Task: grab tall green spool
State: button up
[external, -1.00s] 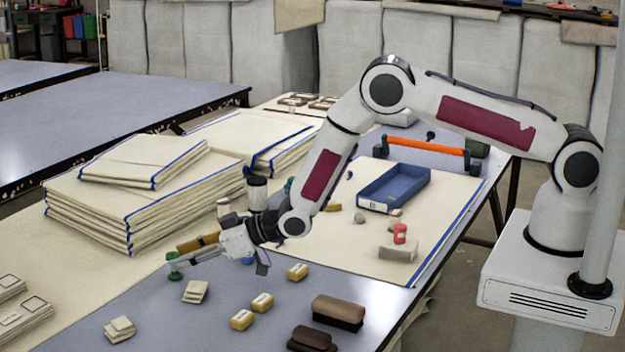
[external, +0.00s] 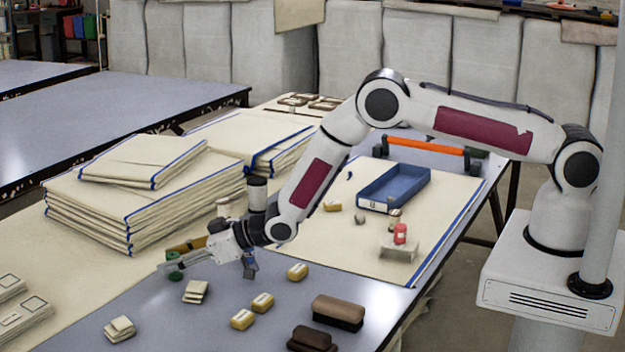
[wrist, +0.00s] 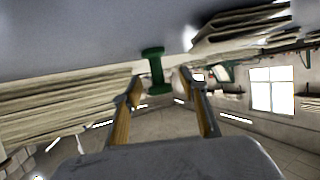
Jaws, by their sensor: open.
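The green spool (external: 174,275) stands upright near the edge between the cream cloth and the grey tabletop. My gripper (external: 176,266) reaches it from the right, low and nearly level, and its fingers cover the spool's middle. In the wrist view the spool (wrist: 153,71) has two wide green flanges and a narrower core. It shows at the tips of my open fingers (wrist: 160,82), closer to the left finger. I cannot tell whether a finger touches it.
A stack of folded cream cloths (external: 140,195) lies behind my gripper. Small cream pads (external: 195,291) and yellow blocks (external: 262,302) lie in front and to the right. A dark-lidded jar (external: 257,194) stands behind my wrist. A blue tray (external: 395,188) is farther right.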

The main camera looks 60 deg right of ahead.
aim_at(173, 254)
jog(key=shift+c, duration=0.4)
jog(key=c, duration=1)
jog(key=shift+r, duration=0.15)
jog(key=shift+r, duration=4.85)
